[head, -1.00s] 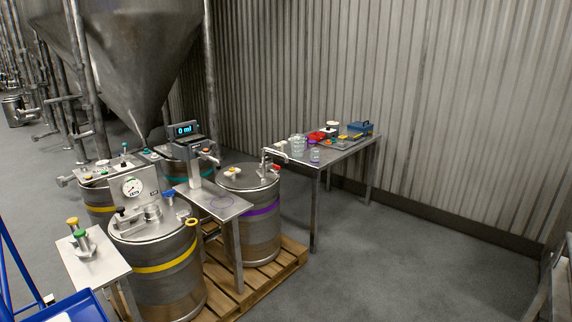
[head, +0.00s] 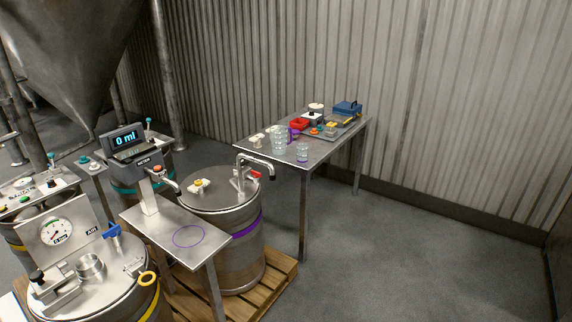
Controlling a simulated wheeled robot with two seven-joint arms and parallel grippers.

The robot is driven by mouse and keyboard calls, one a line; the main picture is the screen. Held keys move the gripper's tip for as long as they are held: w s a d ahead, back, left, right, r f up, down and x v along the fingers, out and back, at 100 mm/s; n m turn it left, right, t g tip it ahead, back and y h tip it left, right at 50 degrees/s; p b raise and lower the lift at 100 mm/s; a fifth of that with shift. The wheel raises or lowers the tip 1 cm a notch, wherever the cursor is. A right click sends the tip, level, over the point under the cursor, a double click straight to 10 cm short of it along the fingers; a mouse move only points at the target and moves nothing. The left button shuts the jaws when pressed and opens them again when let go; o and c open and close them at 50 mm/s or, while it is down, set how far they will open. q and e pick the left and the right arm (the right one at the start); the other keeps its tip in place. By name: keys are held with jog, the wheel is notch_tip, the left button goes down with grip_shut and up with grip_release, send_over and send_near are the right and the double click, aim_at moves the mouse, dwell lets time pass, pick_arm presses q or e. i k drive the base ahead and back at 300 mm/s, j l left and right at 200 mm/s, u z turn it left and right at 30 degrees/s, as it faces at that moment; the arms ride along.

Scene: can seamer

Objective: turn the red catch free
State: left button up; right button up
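A small red part (head: 254,173), likely the red catch, sits beside the curved metal spout (head: 256,160) on the lid of the drum with the purple band (head: 246,232). It is too small to tell how it is turned. A red-orange knob (head: 157,169) also shows on the post below the "0 ml" display (head: 125,139). Neither of my grippers is in view, so nothing is seen touching the red part.
The drum stands on a wooden pallet (head: 283,276). A small steel stand (head: 178,237) with a purple ring mark is left of it. A yellow-banded drum (head: 110,290) is at front left. A steel table (head: 262,147) holds jugs and tools. Floor at right is clear.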

aim_at(256, 174)
jog(key=i+j, duration=0.5)
jog(key=j, duration=0.25)
jog(key=i+j+z, duration=0.1)
jog(key=i+j, duration=0.15)
jog(key=i+u, duration=0.2)
jog(key=u, duration=1.05)
jog(key=i+l+u, duration=0.15)
jog(key=l+u, duration=0.3)
jog(key=l, duration=0.3)
jog(key=l+u, duration=0.45)
jog(key=l, duration=1.2)
